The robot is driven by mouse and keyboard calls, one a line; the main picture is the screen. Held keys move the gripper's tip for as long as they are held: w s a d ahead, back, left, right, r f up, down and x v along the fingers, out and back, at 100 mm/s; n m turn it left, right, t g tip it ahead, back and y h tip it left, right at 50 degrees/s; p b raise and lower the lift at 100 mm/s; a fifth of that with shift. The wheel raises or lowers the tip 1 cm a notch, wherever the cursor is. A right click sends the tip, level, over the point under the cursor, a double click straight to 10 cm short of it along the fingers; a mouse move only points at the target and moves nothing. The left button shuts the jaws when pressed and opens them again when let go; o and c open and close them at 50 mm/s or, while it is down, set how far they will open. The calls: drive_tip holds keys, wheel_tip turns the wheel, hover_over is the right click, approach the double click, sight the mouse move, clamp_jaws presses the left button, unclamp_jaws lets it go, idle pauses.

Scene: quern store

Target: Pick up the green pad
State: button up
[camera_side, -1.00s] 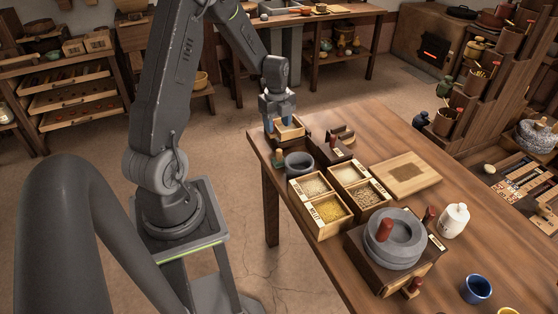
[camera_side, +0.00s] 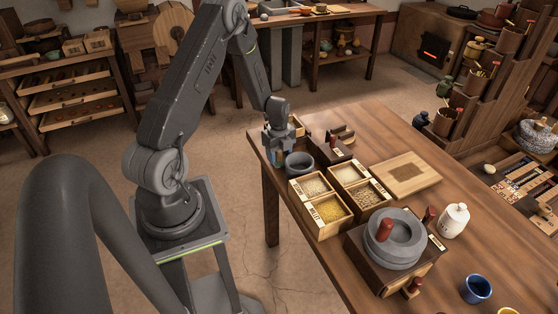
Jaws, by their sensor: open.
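No other green pad is plain to see.
Grain boxes (camera_side: 323,221) stand right of the bowl, with a wooden board (camera_side: 404,177) beyond. A stone hand mill (camera_side: 395,240), a white jar (camera_side: 454,220) and a blue cup (camera_side: 476,289) stand farther right. A dark wooden holder (camera_side: 333,151) is close behind the bowl.

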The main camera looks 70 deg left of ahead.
clamp_jaws()
idle(0.4)
drive_tip(key=shift+r, duration=0.15)
